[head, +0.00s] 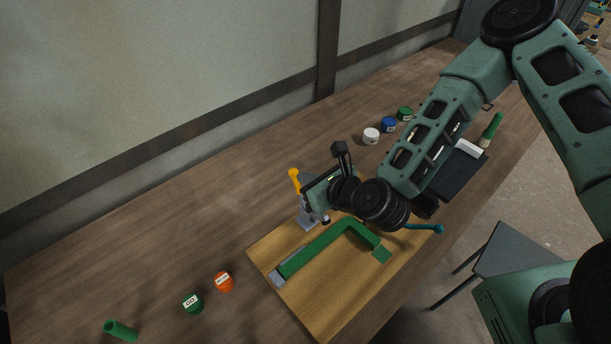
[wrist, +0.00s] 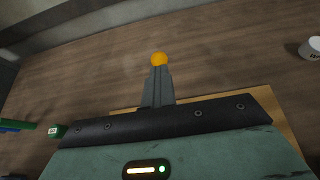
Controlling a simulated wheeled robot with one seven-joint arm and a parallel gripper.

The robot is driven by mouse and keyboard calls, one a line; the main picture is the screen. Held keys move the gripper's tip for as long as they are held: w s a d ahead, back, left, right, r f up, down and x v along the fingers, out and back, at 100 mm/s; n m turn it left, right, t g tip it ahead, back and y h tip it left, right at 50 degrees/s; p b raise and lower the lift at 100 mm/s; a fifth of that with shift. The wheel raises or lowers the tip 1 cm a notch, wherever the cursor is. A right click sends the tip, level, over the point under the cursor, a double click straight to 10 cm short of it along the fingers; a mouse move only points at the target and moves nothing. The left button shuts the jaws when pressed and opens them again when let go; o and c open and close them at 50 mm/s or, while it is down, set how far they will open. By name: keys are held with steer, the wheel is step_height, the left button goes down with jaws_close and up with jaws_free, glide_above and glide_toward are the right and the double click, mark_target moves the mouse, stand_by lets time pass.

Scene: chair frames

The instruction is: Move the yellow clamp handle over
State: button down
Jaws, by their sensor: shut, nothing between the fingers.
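The yellow clamp handle (head: 294,177) stands up in the head view, its round end on top. Its metal clamp base (head: 308,216) sits at the back edge of a wooden board (head: 345,300), partly hidden by my gripper. In the wrist view the yellow ball end (wrist: 159,58) shows just beyond my fingertips. My gripper (wrist: 158,70) is shut and empty, its fingers together and pointing at the handle. The fingers are mostly hidden in the head view. I cannot tell whether they touch the handle. A green angled frame part (head: 325,248) lies on the board.
A teal-ended rod (head: 425,228) sticks out at the board's right. Orange (head: 224,282) and green (head: 193,303) jars stand front left; white (head: 371,136), blue (head: 388,124) and green (head: 404,114) jars stand behind. A grey stool (head: 525,250) is beside the table. The table left of the handle is clear.

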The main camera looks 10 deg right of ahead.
steer(key=shift+f+v, duration=0.25)
steer(key=shift+v, duration=0.95)
steer(key=c, duration=2.1)
jaws_free()
steer(key=shift+s+d, duration=0.1)
steer(key=o, duration=0.4)
